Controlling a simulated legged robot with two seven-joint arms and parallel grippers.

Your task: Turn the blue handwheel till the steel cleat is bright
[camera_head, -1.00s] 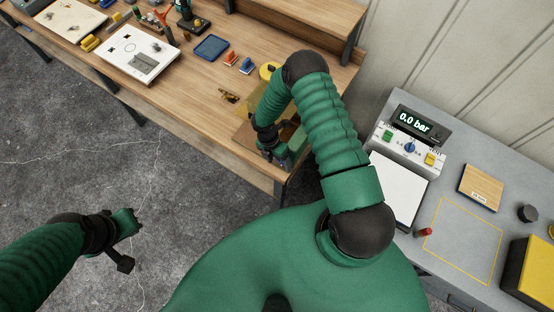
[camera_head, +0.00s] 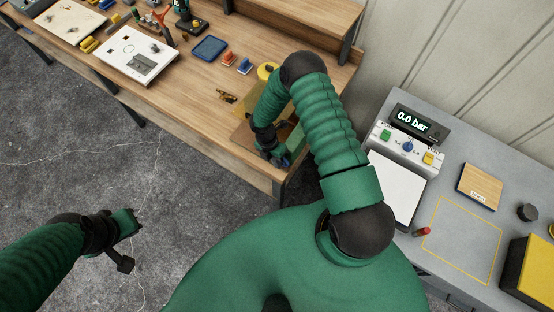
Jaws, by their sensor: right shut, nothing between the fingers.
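My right gripper (camera_head: 276,157) is shut at the near right corner of the wooden workbench (camera_head: 190,115), pointing down beside a yellowish see-through block (camera_head: 292,135). A small patch of blue shows right by its fingers; I cannot tell whether it is the blue handwheel or whether the fingers touch it. My arm hides much of this corner. I cannot make out the steel cleat or its brightness. My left gripper (camera_head: 132,222) hangs over the grey floor, away from the bench; its fingers are too unclear to judge.
The grey side table at right holds a control box (camera_head: 408,148) with a display reading 0.0 bar (camera_head: 411,121), a white board (camera_head: 396,188), a wooden block (camera_head: 479,187) and a yellow-black case (camera_head: 530,270). A blue tray (camera_head: 210,49) and tools lie on the bench.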

